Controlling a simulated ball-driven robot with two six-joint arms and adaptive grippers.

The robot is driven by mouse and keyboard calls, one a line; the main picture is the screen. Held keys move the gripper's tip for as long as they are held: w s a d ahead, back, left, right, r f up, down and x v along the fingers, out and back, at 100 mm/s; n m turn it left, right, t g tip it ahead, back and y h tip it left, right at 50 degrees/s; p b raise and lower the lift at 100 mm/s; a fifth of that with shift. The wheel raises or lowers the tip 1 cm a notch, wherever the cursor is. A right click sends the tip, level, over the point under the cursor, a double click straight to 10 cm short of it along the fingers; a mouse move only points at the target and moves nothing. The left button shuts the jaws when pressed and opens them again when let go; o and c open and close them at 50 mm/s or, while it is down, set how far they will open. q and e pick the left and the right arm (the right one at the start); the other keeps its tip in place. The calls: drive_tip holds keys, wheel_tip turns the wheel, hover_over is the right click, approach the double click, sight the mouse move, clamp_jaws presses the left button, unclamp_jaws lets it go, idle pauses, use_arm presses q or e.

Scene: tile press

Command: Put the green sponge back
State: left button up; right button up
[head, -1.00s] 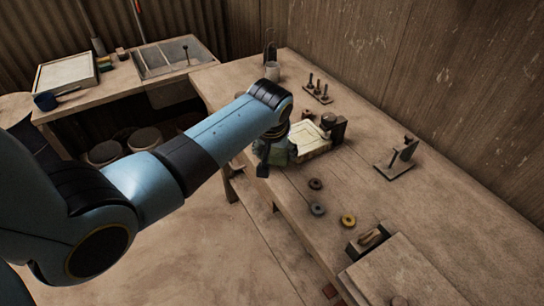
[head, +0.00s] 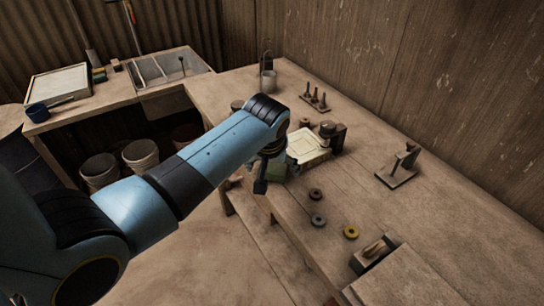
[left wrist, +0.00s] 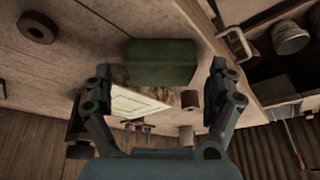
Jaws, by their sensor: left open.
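The green sponge (left wrist: 162,63) is a dark green block in the left wrist view, lying on the bench beside a pale framed tile (left wrist: 137,103). In the head view a bit of the sponge (head: 277,172) shows behind my left gripper (head: 264,182), near the bench's front edge. In the left wrist view my left gripper (left wrist: 161,72) is open, with one finger on each side of the sponge and visible gaps between. Whether the fingers reach down to the sponge's height is hard to tell. My right gripper is not in view.
The framed tile (head: 309,147) lies right of the gripper, with a dark press part (head: 333,135) beside it. Several rings (head: 318,221) lie toward the front. A stand with pegs (head: 316,102) is at the back. A side table (head: 90,106) holds a divided basin (head: 165,70).

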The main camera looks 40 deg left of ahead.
use_arm(q)
drive_tip(key=v, duration=1.1)
